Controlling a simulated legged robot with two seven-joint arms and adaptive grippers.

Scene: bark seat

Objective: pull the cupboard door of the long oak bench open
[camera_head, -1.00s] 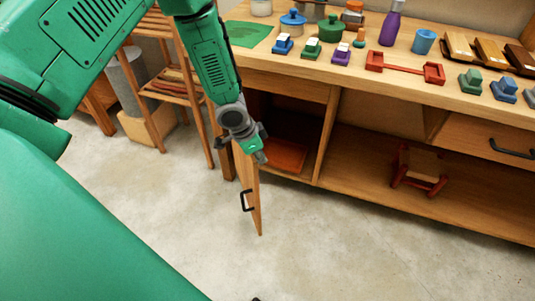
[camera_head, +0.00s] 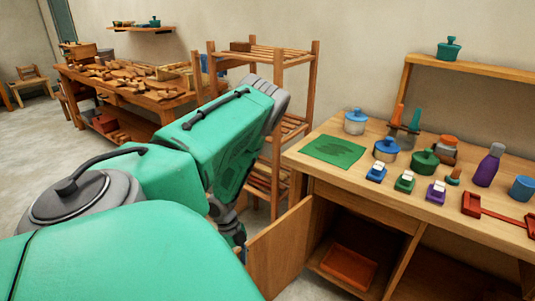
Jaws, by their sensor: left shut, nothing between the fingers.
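The long oak bench (camera_head: 350,180) stands at the right. Its cupboard door (camera_head: 280,252) stands swung out from the left end of the front, and the compartment (camera_head: 365,235) behind it is open to view. The door's lower part and outer edge are cut off by my body and the frame, and its handle is not visible. My left gripper (camera_head: 238,240) is shut and empty, low down at the left side of the door. It is partly hidden behind my green arm, so I cannot tell whether it touches the door. My right gripper is not in view.
A red-orange tray (camera_head: 349,267) lies inside the compartment. A slatted wooden rack (camera_head: 265,60) stands close behind my left arm. Jars, small blocks and a purple bottle (camera_head: 488,165) stand on the bench top. A workbench (camera_head: 120,85) with wood pieces is farther back left.

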